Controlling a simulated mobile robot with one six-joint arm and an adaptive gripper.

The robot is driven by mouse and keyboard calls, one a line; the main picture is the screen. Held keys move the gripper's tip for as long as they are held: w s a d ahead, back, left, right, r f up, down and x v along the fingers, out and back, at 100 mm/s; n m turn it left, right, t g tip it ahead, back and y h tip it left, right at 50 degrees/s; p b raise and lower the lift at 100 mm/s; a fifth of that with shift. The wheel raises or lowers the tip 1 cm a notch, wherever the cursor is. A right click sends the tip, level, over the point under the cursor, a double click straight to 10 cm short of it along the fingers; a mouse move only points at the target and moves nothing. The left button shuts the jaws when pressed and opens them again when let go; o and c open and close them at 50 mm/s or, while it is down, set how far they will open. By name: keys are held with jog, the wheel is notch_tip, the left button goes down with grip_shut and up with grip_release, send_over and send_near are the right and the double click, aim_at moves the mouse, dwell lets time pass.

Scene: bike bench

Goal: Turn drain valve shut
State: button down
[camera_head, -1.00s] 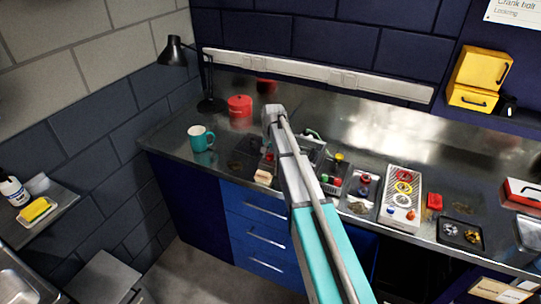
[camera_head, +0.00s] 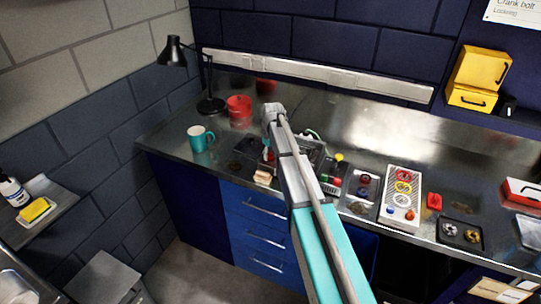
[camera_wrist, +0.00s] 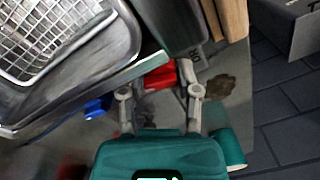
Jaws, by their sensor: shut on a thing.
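A red part, seemingly the drain valve's handle (camera_wrist: 158,77), sits low beside a metal basin in the wrist view. My gripper (camera_wrist: 158,86) has one grey finger on each side of it and is shut on it. The handle's ends and the valve body are partly hidden by the fingers and the basin edge, so its exact angle cannot be told. In the head view a small red spot (camera_head: 270,157) shows below my wrist, at the bench's front left. My arm covers much of that area.
A wire basket (camera_wrist: 55,35) sits in the metal basin close to my gripper. A wooden block (camera_wrist: 233,18) and a blue part (camera_wrist: 98,107) are near. In the head view a teal mug (camera_head: 200,139), red tin (camera_head: 239,107) and ring board (camera_head: 402,185) stand on the bench.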

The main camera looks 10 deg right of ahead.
jog(key=shift+s+n, duration=0.1)
jog(key=shift+n, duration=1.1)
jog(key=c, duration=0.6)
grip_release()
jog(key=shift+r, duration=0.1)
